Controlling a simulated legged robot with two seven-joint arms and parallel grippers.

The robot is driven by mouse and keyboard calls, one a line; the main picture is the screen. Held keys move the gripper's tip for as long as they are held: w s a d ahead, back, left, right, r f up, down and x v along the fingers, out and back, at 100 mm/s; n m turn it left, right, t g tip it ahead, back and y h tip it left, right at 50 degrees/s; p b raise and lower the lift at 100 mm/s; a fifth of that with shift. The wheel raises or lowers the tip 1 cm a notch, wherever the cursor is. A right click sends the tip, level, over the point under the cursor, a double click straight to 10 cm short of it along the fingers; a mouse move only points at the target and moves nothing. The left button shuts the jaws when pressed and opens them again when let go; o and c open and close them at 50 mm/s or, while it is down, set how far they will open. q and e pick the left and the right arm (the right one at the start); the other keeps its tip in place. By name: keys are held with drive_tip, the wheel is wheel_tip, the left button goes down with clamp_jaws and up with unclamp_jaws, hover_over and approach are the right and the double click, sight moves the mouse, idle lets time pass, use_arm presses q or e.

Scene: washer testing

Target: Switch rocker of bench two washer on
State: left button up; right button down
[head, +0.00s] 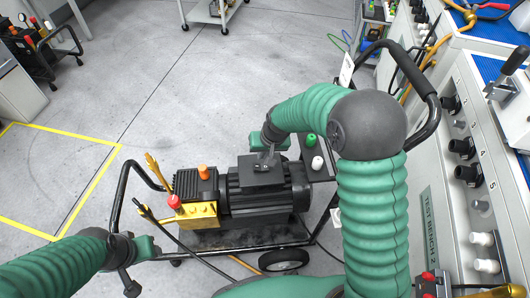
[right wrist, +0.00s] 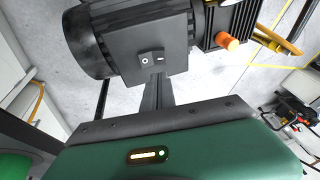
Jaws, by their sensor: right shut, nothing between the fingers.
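The bench two washer (head: 262,205) is a dark motor and pump unit on a black-framed cart. A flat dark switch box (head: 262,172) sits on it. In the right wrist view the box (right wrist: 125,45) carries a small rocker (right wrist: 151,60), with a round mark on its left and a dash on its right. I cannot tell which side is pressed in. My right gripper (head: 266,157) is shut and empty over the box. In the right wrist view its fingertips (right wrist: 158,77) appear just below the rocker; contact is unclear. My left gripper (head: 131,280) is beside the cart's left side, its jaws unclear.
An orange cap (head: 203,171), a red knob (head: 174,201) and a brass pump head (head: 197,216) are left of the motor. Green and white knobs (head: 317,163) stand right of it. The labelled test bench (head: 428,225) lines the right side. Open floor (head: 245,70) lies behind.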

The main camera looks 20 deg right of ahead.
sight(254, 167)
drive_tip(key=x, duration=0.1)
drive_tip(key=b+x, duration=0.1)
drive_tip(key=x, duration=0.1)
drive_tip(key=a+b+x, duration=0.1)
drive_tip(key=x, duration=0.1)
drive_tip(key=shift+s, duration=0.35)
drive_tip(key=shift+a+f, duration=0.25)
drive_tip(key=shift+f, duration=0.05)
use_arm(q)
drive_tip(key=x, duration=0.3)
drive_tip(key=shift+s, duration=0.35)
use_arm(e)
drive_tip(key=shift+r, duration=0.1)
drive_tip(key=shift+w+a+h+p, duration=0.1)
drive_tip(key=shift+a+h+p, duration=0.25)
drive_tip(key=shift+p, duration=0.7)
drive_tip(key=shift+f+p, duration=0.3)
drive_tip(key=shift+f, duration=0.1)
drive_tip(key=shift+d+r, duration=0.15)
drive_tip(key=shift+d, duration=0.6)
use_arm(q)
drive_tip(key=v, duration=0.3)
drive_tip(key=shift+w+r, duration=0.15)
drive_tip(key=shift+w, duration=0.2)
